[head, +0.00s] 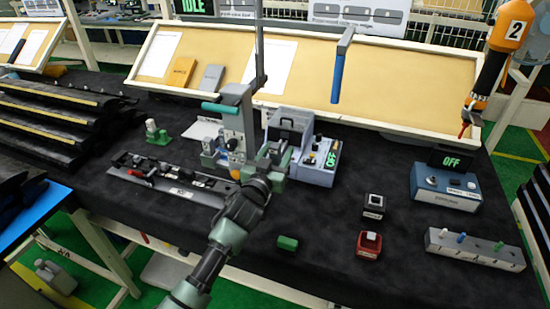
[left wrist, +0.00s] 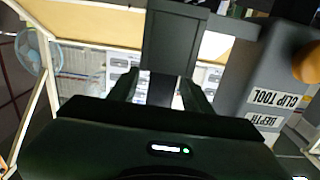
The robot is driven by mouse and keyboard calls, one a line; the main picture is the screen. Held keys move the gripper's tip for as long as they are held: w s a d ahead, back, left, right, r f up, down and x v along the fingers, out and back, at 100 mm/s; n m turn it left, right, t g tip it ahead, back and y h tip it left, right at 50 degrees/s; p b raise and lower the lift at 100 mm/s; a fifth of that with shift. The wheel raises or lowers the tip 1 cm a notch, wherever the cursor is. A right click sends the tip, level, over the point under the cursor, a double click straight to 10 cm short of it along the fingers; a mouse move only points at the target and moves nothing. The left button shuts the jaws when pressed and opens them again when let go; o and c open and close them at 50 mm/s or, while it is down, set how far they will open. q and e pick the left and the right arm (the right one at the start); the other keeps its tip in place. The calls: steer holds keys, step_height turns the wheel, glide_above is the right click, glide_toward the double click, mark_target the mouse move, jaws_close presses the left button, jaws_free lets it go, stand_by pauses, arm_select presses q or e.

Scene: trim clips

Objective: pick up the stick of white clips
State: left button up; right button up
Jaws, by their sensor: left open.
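A grey rack (head: 474,250) with numbered slots stands at the front right of the black bench in the head view. A small white stick (head: 443,232) stands upright in its leftmost slot, with a blue stick (head: 461,238) and a green stick (head: 499,246) beside it. I cannot make out single clips. My left gripper (head: 276,156) is well to the left of the rack, at the grey-blue device in the bench's middle. In the left wrist view its two fingers (left wrist: 160,90) are apart, with a dark grey part beyond them. I cannot tell if they touch it. My right gripper does not show.
A green-handled press (head: 235,125) stands close to my left gripper. A blue-grey box (head: 445,187) with an OFF display is behind the rack. An orange tool (head: 495,65) hangs at right.

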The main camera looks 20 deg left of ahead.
arm_select(q)
steer(key=shift+w+f, duration=0.1)
steer(key=shift+w, duration=0.45)
jaws_close()
